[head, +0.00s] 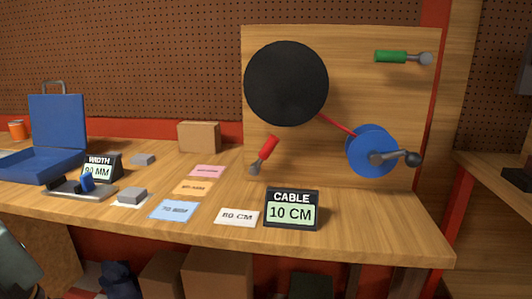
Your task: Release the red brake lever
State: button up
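The red brake lever (266,150) is on the lower left of the upright wooden board (342,170). Its red handle points up and to the right from a grey pivot (255,168) at its lower end. A large black disc (286,83) is above it. A blue reel (366,140) with a crank and dark knob (413,159) is on the board's right side. A red line (337,125) runs between disc and reel. A green-handled lever (391,57) lies level at the upper right. My gripper is not in view.
On the bench (390,225), a display (291,208) reads "CABLE 10 CM" beside an "80 CM" card (237,217). Coloured cards, a cardboard box (199,137), a width display (102,168) and an open blue case (55,125) are further left. The bench right of the display is clear.

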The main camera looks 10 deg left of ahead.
aim_at(271, 143)
jog(key=i+l+u, duration=0.1)
jog(key=l+u, duration=0.15)
jog(key=u, duration=0.15)
jog(key=l+u, duration=0.35)
jog(key=i+l+u, duration=0.1)
jog(key=l+u, duration=0.15)
jog(key=u, duration=0.15)
